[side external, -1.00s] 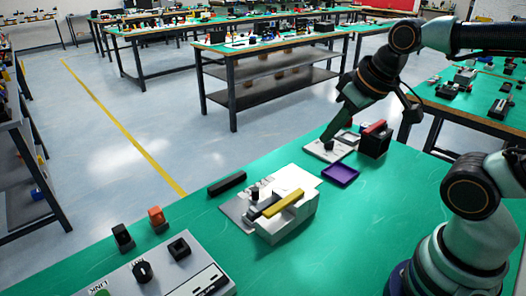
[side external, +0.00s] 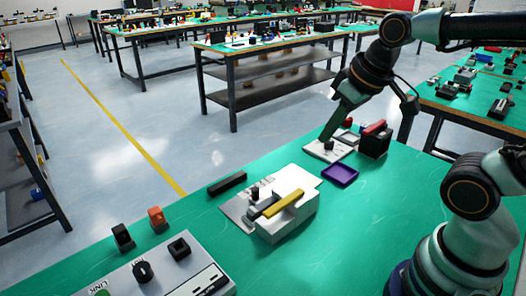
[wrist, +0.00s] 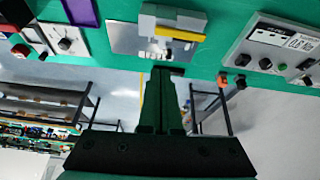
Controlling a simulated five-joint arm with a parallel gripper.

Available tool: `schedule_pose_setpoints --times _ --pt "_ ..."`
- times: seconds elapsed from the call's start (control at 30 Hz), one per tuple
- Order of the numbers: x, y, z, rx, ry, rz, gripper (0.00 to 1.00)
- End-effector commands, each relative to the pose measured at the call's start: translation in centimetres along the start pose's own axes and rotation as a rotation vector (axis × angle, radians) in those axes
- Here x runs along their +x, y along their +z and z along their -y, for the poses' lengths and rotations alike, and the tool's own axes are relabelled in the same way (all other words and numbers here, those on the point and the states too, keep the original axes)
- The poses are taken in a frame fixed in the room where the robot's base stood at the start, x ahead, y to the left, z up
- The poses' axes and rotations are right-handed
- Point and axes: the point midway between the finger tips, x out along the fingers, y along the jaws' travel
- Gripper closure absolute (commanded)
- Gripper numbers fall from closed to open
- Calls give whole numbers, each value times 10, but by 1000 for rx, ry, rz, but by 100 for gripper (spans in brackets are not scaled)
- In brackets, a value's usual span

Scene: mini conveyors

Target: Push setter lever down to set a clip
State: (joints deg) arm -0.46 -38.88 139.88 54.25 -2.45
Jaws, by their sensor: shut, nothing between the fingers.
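A pale grey block device with a yellow bar (side external: 284,205), which looks like the setter with its lever, sits on a metal plate (side external: 237,211) on the green bench. The yellow bar also shows in the wrist view (wrist: 180,34); a clip cannot be made out. My gripper (side external: 326,138) is shut and empty. In the side view its tip appears beside a small panel with a dark knob, right of and behind the setter; whether it touches the panel is unclear. In the wrist view the shut fingers (wrist: 162,74) point toward the bench, below the setter in the picture.
A black bar (side external: 227,184) lies left of the setter. A purple tray (side external: 340,174) and a dark box with a red top (side external: 374,139) stand to its right. A grey control panel (side external: 160,276) is at the front left. Bench between setter and my base is clear.

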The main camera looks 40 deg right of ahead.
Motion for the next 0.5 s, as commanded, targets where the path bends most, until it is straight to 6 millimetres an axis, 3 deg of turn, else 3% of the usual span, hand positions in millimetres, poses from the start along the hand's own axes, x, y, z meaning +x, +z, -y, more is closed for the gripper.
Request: schedule_pose_setpoints --times 0.5 --pt "19 -25 17 -352 -96 425 100"
